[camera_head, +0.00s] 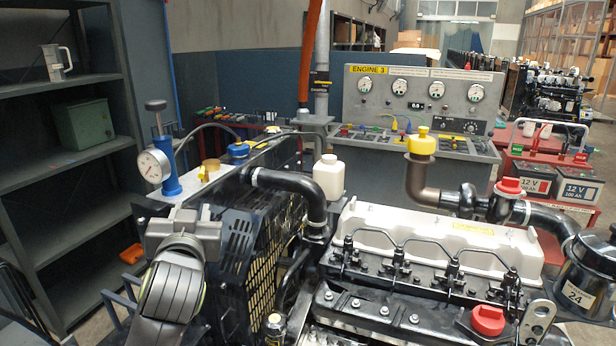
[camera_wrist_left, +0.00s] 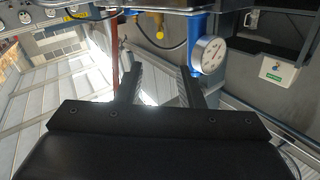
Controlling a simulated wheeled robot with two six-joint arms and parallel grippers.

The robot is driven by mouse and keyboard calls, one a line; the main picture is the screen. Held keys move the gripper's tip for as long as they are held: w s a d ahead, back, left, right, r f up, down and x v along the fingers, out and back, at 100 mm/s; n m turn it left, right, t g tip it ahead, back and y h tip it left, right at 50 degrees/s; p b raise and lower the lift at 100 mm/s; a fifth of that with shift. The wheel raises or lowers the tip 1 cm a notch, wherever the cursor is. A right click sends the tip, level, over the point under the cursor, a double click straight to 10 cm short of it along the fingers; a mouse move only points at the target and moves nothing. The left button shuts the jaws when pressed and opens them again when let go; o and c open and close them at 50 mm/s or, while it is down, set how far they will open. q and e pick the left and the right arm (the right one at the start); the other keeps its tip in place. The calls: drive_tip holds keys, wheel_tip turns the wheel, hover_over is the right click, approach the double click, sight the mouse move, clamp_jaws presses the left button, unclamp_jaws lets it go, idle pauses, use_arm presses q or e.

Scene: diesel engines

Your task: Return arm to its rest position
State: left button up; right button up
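My left arm rises at the lower left of the head view, beside the engine's black radiator grille. Its gripper (camera_head: 190,218) points away from the head camera, near the blue hand pump (camera_head: 168,178) with its round gauge (camera_head: 152,166). In the left wrist view the two black fingers of the left gripper (camera_wrist_left: 161,82) stand apart with nothing between them. The gauge (camera_wrist_left: 208,55) shows there beside the right-hand finger, and I cannot tell the exact distance. My right arm and gripper are in neither view.
The engine (camera_head: 420,290) with its pale valve cover (camera_head: 430,236) fills the lower right. A white bottle (camera_head: 329,177) stands behind the grille. Metal shelving (camera_head: 60,180) is at the left. The ENGINE 3 console (camera_head: 420,115) and a red battery cart (camera_head: 545,160) stand behind.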

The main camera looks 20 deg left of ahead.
use_arm(q)
drive_tip(key=s+d+f+m+g+h, duration=0.1)
drive_tip(key=s+f+g+h, duration=0.2)
drive_tip(key=f, duration=0.7)
drive_tip(key=s+f+m+g, duration=0.15)
drive_tip(key=s+f, duration=0.35)
drive_tip(key=f, duration=0.5)
drive_tip(key=s+d+f+g+h, duration=0.2)
drive_tip(key=s+f+g, duration=0.2)
drive_tip(key=s+f, duration=0.5)
drive_tip(key=s+d+f+g+h, duration=0.2)
drive_tip(key=s+d+f+g, duration=0.15)
drive_tip(key=s+f, duration=0.6)
wheel_tip(320, 180, down, 23)
drive_tip(key=s+a+g+b, duration=0.1)
drive_tip(key=a, duration=0.1)
drive_tip(key=s+d+f+g, duration=0.1)
drive_tip(key=s+f, duration=1.4)
drive_tip(key=f, duration=0.2)
drive_tip(key=shift+s+f+g+h+b, duration=0.25)
drive_tip(key=shift+s+g+h+b, duration=0.05)
drive_tip(key=shift+h+b, duration=0.15)
